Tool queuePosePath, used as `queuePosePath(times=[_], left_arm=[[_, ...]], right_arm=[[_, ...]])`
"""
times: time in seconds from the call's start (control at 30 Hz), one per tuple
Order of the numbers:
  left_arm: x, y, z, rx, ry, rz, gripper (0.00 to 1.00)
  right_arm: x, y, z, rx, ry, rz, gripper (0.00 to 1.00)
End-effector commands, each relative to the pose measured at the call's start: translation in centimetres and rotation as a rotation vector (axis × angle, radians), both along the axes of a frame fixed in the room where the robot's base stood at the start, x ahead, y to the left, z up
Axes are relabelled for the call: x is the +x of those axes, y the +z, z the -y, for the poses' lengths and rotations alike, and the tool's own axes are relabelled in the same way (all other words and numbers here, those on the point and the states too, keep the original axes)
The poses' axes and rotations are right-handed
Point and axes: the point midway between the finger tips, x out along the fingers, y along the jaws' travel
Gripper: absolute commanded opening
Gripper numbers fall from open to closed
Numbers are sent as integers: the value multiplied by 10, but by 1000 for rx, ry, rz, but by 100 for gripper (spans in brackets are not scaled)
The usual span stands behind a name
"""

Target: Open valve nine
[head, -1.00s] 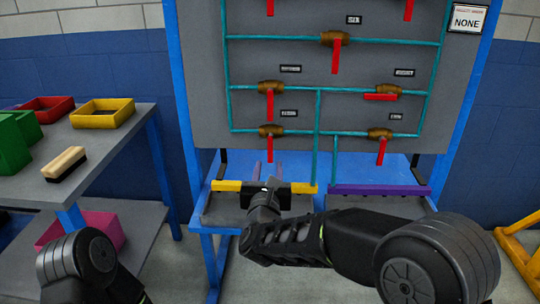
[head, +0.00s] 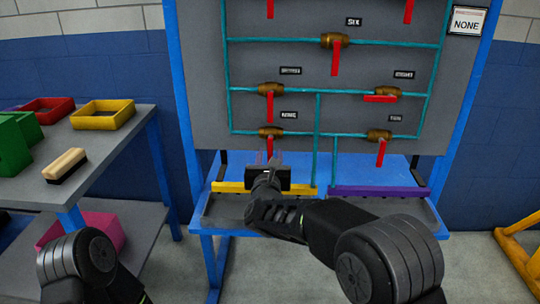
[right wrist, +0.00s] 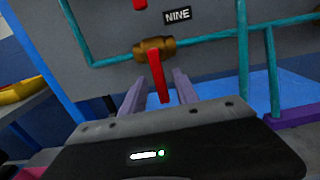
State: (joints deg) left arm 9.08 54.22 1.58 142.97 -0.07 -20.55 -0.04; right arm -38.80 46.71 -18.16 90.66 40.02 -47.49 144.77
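Valve nine is a brass valve (head: 270,132) with a red handle at the lower left of the panel, under a label (head: 289,115). In the right wrist view the label NINE (right wrist: 177,15) sits above the brass body (right wrist: 153,49), and the red handle (right wrist: 158,78) hangs down. My right gripper (head: 273,160) is just below this valve in the head view. In the right wrist view its two fingers (right wrist: 157,94) stand apart on either side of the handle's lower part. Whether they touch it cannot be told. My left gripper is out of view.
Other valves sit on the teal pipes, including valve ten (head: 379,135) at right and one with a sideways handle (head: 380,95). A ledge with yellow (head: 228,187) and purple (head: 375,191) strips is below the panel. A side table (head: 105,140) with bins stands left.

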Motion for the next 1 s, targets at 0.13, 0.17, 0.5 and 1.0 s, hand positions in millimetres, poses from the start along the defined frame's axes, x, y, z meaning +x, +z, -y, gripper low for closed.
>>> queuePosePath(times=[0.13, 0.17, 0.5, 1.0], left_arm=[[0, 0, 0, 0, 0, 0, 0], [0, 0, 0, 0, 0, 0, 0], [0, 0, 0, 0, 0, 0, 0], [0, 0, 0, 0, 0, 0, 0]], right_arm=[[2, 0, 0, 0, 0, 0, 36], [1, 0, 0, 0, 0, 0, 36], [1, 0, 0, 0, 0, 0, 16], [1, 0, 0, 0, -1, 0, 0]])
